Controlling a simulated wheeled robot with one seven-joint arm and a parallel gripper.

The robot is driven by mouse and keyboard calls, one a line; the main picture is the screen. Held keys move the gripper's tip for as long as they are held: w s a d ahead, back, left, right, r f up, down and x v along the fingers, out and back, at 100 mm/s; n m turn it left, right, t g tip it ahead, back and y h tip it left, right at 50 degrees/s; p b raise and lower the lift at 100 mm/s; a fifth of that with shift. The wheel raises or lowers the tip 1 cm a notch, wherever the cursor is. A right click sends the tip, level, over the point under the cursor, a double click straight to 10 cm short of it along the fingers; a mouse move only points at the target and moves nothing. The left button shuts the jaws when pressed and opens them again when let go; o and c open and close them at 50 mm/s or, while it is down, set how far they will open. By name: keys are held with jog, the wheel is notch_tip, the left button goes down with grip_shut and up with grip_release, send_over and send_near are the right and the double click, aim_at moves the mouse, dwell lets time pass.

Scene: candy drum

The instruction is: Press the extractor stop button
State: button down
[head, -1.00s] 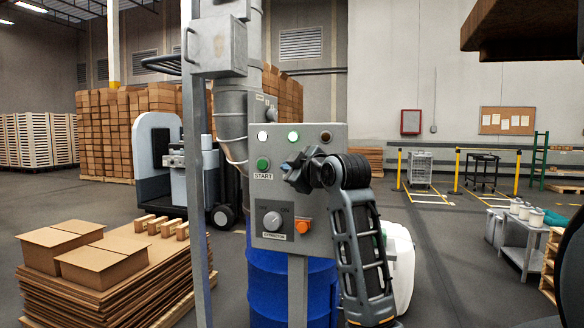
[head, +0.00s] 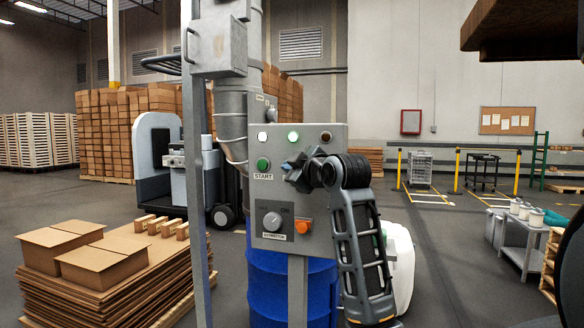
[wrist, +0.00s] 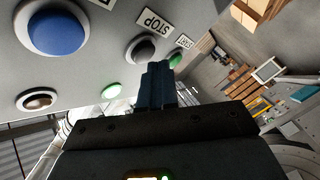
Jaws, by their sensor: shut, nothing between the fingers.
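The grey control panel (head: 334,228) faces me in the head view. The stop button (wrist: 140,48) is dark with a grey ring, beside the STOP label (wrist: 153,19) in the wrist view; my gripper hides it in the head view. My gripper (head: 287,168) is in front of the panel, right of the green START button (head: 262,163). In the wrist view its shut, empty fingertips (wrist: 155,68) are close to the stop button, between it and the START button (wrist: 176,60). I cannot tell whether they touch the panel.
A blue button (wrist: 57,32) sits beside the stop button in the wrist view. Lower on the panel are a knob (head: 272,220) and an orange button (head: 303,227). A grey post (head: 196,200) stands left of the panel. A blue drum (head: 265,285) is behind it.

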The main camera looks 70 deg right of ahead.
jog(key=shift+d, duration=0.6)
dwell(0.9)
jog(key=shift+a, duration=0.85)
jog(key=a+p, duration=0.1)
jog(key=a, duration=0.4)
jog(key=shift+s+p, duration=0.2)
jog(key=shift+p, duration=0.1)
dwell(0.8)
